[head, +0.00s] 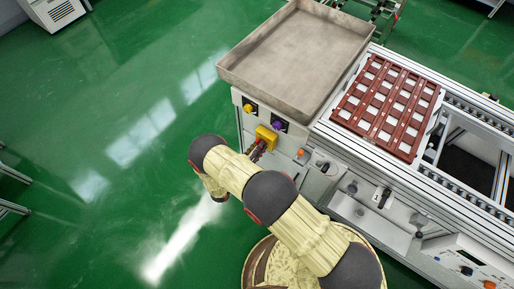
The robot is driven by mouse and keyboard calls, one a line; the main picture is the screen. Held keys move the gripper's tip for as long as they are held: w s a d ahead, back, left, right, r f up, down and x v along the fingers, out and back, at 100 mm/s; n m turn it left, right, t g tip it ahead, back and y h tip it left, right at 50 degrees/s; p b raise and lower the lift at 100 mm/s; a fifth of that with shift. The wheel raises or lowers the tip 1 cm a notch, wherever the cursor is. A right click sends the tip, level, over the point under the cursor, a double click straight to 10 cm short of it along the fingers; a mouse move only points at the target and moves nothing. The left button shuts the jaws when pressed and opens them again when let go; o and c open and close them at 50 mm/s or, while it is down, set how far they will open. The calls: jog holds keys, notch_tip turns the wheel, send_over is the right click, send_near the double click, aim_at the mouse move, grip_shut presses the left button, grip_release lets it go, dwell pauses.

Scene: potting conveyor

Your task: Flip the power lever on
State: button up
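On the front panel of the machine, below the metal tray, is a yellow plate with a red part (265,136), which looks like the power switch. Its lever's position is too small and too covered to tell. My arm reaches up from the lower right and bends in front of the panel. The end of my gripper (256,152) shows only in part, just below and left of the yellow plate, close to it or touching it. The rest of it is hidden behind my arm, so I cannot tell whether its fingers are open or shut.
A yellow button (248,108) and a purple knob (278,125) sit near the switch. A large empty metal tray (298,55) overhangs the panel. A brown slotted rack (387,105) lies on the conveyor frame at right. Green floor (110,150) is clear at left.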

jog(key=shift+c, duration=0.2)
jog(key=c, duration=0.7)
grip_shut()
jog(key=shift+m, duration=0.3)
jog(key=m+b, duration=0.1)
jog(key=m, duration=0.3)
jog(key=m+b, duration=0.1)
jog(key=m, duration=0.3)
jog(key=m+b, duration=0.1)
jog(key=m, duration=0.4)
jog(key=shift+s+d, duration=0.3)
jog(key=shift+d, duration=0.1)
jog(key=shift+m, duration=0.3)
jog(key=o, duration=0.7)
grip_release()
